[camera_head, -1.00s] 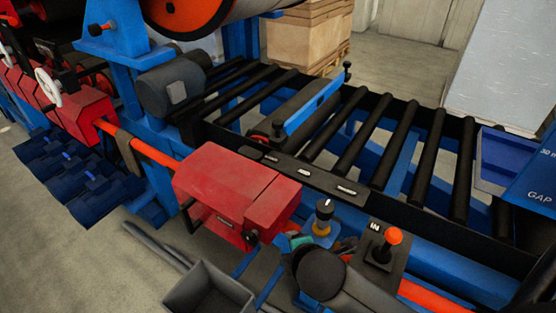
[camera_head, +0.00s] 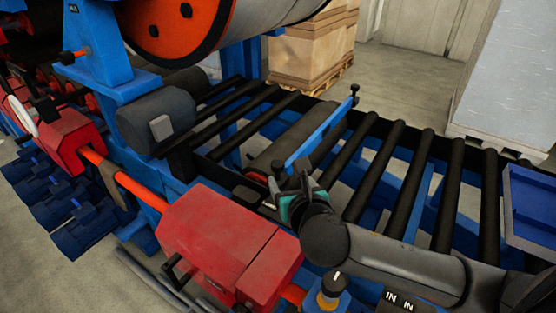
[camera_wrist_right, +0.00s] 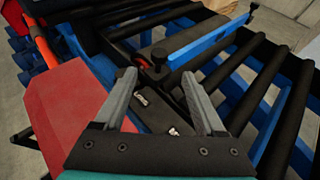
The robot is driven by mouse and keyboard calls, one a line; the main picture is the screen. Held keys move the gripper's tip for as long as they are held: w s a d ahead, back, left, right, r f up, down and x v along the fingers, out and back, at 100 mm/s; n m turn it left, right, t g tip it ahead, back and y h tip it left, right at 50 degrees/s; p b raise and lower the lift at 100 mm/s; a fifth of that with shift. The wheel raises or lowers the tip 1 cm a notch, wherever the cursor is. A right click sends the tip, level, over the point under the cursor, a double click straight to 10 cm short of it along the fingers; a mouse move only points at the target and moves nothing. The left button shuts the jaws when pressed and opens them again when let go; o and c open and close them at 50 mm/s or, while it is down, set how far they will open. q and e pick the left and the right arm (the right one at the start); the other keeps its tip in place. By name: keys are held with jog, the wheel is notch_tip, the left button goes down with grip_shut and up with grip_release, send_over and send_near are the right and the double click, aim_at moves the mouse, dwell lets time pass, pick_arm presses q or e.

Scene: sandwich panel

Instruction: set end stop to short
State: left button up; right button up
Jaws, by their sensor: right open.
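The end stop is a blue bar (camera_head: 322,128) lying across the black rollers, with a black knob at its far end. In the right wrist view the blue bar (camera_wrist_right: 210,42) runs to the upper right, and a black knob (camera_wrist_right: 158,56) stands by its near end. My right gripper (camera_head: 293,190) is over the near side rail, close to the bar's near end. In the wrist view my right gripper (camera_wrist_right: 160,82) is open and empty, with its fingers either side of the dark rail and short of the knob. Small rail labels (camera_wrist_right: 140,101) show between the fingers, too small to read surely. My left gripper is out of view.
A red housing (camera_head: 220,235) stands left of my right arm. A black-and-yellow selector knob (camera_head: 332,288) is below it. A grey motor (camera_head: 157,115) sits left of the rollers, and a blue tray (camera_head: 530,205) is at the right. Open rollers lie right of the bar.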

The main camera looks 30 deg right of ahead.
jog(key=b, duration=0.1)
send_near(278, 164)
jog(key=w, duration=0.2)
jog(key=b+x, duration=0.1)
jog(key=x, duration=0.6)
jog(key=shift+s+d+f+b, duration=0.2)
jog(key=shift+d+f+b, duration=0.05)
jog(key=shift+f+b, duration=0.15)
jog(key=shift+w+d+f, duration=0.15)
jog(key=shift+w+f, duration=0.05)
jog(key=shift+w, duration=0.55)
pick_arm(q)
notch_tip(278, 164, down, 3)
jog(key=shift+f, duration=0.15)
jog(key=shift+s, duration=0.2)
pick_arm(e)
jog(key=shift+c, duration=0.4)
grip_shut()
